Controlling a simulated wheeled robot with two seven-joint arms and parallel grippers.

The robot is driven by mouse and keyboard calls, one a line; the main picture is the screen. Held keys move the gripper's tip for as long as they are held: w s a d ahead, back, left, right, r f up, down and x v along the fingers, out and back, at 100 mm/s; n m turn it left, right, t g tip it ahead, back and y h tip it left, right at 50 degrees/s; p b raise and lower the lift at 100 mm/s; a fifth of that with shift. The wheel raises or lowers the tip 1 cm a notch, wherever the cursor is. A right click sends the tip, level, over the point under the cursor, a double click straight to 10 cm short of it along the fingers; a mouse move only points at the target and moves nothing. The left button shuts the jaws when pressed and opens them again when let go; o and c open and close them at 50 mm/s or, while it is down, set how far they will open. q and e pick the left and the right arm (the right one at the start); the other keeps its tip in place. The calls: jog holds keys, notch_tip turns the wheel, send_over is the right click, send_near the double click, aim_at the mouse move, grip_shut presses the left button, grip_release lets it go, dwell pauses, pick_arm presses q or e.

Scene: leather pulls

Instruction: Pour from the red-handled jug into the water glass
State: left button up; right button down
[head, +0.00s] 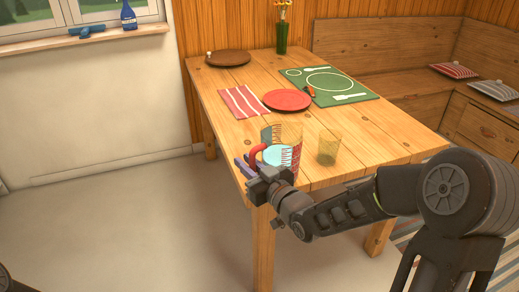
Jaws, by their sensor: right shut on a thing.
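The red-handled jug (289,135) is a clear vessel with red and white markings and pale blue contents low in it. It is near the front left corner of the table, and appears upright. I cannot tell whether its base touches the tabletop. Its red handle (254,153) is on the left side, at my right gripper (247,164), which is shut on it. The water glass (328,148), yellowish and clear, stands upright on the table just right of the jug, with a small gap between them. My left gripper is not in view.
On the wooden table (385,135) are a red plate (287,100), a striped napkin (243,101), a green placemat (330,97), a brown plate (228,58) and a green vase (282,38). A corner bench (375,65) stands behind. The tabletop right of the glass is clear.

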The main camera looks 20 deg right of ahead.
aim_at(272, 127)
jog(key=w+d+m+h+b, duration=0.2)
jog(key=w+d+h, duration=0.1)
jog(key=w+d, duration=0.2)
jog(key=shift+w+d+r+t, duration=0.15)
jog(key=shift+w+d+t, duration=0.15)
jog(key=shift+d, duration=0.05)
jog(key=shift+r, duration=0.1)
jog(key=d+r+m+p, duration=0.1)
jog(key=r+m+p, duration=0.1)
jog(key=p, duration=0.1)
jog(key=d+r+m+p, duration=0.1)
jog(key=r+m+p, duration=0.1)
jog(key=p, duration=0.2)
jog(key=d+r+m+p, duration=0.1)
jog(key=r+m+p, duration=0.1)
jog(key=m+p, duration=0.1)
jog(key=shift+w+d+r+p, duration=0.1)
jog(key=shift+d+r+p, duration=0.05)
jog(key=shift+p, duration=0.6)
jog(key=shift+f+b, duration=0.3)
jog(key=shift+r, duration=0.15)
